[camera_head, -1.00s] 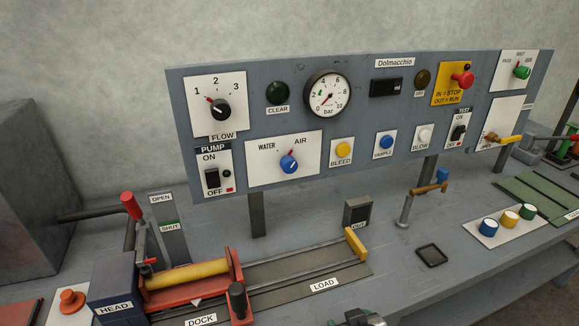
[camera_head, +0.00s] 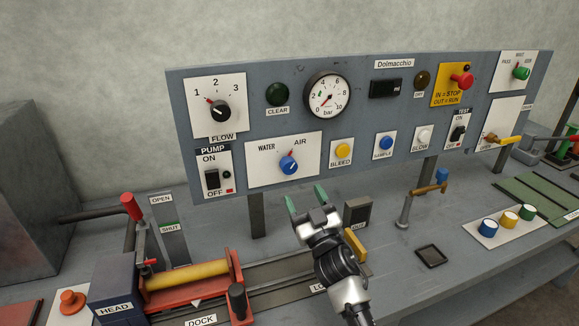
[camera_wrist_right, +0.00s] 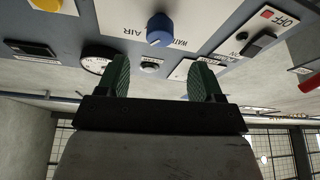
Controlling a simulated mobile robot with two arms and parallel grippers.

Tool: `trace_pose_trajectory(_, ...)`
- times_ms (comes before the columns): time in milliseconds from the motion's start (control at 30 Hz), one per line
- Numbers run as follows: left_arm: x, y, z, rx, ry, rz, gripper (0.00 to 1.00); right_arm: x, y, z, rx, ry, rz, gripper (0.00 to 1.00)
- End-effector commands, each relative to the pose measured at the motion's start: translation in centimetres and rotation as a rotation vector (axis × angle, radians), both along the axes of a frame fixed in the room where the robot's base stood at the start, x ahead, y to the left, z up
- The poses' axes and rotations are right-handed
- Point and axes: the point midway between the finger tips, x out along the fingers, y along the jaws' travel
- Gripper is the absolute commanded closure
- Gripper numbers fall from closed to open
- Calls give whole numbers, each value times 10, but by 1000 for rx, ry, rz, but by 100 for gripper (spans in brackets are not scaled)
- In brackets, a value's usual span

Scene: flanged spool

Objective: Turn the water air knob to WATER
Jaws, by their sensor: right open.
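The blue water/air knob (camera_head: 289,165) sits on a white plate (camera_head: 258,172) marked WATER on the left and AIR on the right. Its red pointer is turned up and slightly right, towards AIR. My right gripper (camera_head: 305,198) is open and empty, with green fingers, below the knob and in front of the panel, not touching it. In the right wrist view the knob (camera_wrist_right: 160,30) shows beyond the gap between the open fingers (camera_wrist_right: 161,78), roughly centred sideways. My left gripper is not in view.
The pump switch (camera_head: 212,179) is left of the knob plate and the yellow BLEED button (camera_head: 343,150) right of it. The FLOW knob (camera_head: 219,110) and gauge (camera_head: 327,94) are above. A red dock with a yellow roller (camera_head: 187,273) stands on the bench at lower left.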

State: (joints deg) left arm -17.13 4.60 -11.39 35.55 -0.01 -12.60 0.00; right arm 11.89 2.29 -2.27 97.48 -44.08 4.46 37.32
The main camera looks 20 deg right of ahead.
Motion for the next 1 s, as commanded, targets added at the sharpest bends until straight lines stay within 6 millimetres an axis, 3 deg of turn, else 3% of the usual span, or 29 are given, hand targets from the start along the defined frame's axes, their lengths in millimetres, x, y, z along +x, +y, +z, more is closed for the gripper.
trace_pose_trajectory(300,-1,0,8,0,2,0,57,56,6,25,3,0,-1,33)
trace_pose_trajectory(500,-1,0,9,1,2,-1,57,79,8,33,2,2,-3,33)
trace_pose_trajectory(900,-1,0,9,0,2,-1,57,87,9,35,2,3,-2,33)
trace_pose_trajectory(1000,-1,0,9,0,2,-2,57,87,9,35,2,3,-2,47)
